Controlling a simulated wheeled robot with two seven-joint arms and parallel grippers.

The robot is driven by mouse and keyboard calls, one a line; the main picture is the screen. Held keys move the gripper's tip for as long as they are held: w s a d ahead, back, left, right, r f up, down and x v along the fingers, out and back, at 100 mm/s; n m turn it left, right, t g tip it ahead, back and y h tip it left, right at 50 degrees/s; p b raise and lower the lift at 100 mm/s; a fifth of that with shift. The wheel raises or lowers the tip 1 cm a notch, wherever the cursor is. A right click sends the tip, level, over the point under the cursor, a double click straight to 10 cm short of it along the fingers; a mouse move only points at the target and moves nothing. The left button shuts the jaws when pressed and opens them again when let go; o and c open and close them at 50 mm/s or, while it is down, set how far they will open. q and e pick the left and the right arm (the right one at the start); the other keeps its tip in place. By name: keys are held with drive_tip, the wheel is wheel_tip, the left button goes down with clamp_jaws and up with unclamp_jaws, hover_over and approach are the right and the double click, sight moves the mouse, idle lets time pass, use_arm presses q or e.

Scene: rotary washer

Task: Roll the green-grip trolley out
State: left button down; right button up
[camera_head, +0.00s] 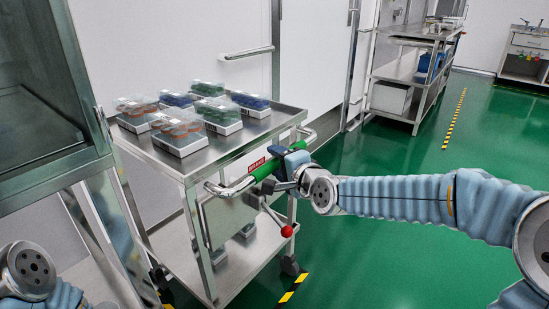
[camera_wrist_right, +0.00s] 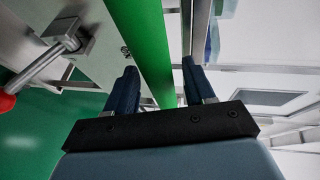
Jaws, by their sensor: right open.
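The trolley (camera_head: 255,140) is a steel cart beside the white wall, with racks of coloured-cap tubes on its top. Its curved push handle (camera_head: 232,190) has a green grip (camera_head: 264,171) in the middle. My right gripper (camera_head: 278,160) is at this grip and hides part of it. In the right wrist view the green grip (camera_wrist_right: 152,45) runs between the two fingers of my open gripper (camera_wrist_right: 160,82), with a gap visible beside it. My left gripper is out of view; only part of my left arm shows at lower left.
A red-knobbed lever (camera_head: 287,231) hangs below the handle near a red BRAKE label (camera_head: 256,163). A glass-fronted cabinet (camera_head: 45,90) stands close on the left. Another steel trolley (camera_head: 405,73) stands at the back. Green floor (camera_head: 390,265) is open to the right.

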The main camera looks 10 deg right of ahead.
drive_tip(key=shift+x, duration=1.05)
drive_tip(key=shift+c, duration=0.3)
clamp_jaws()
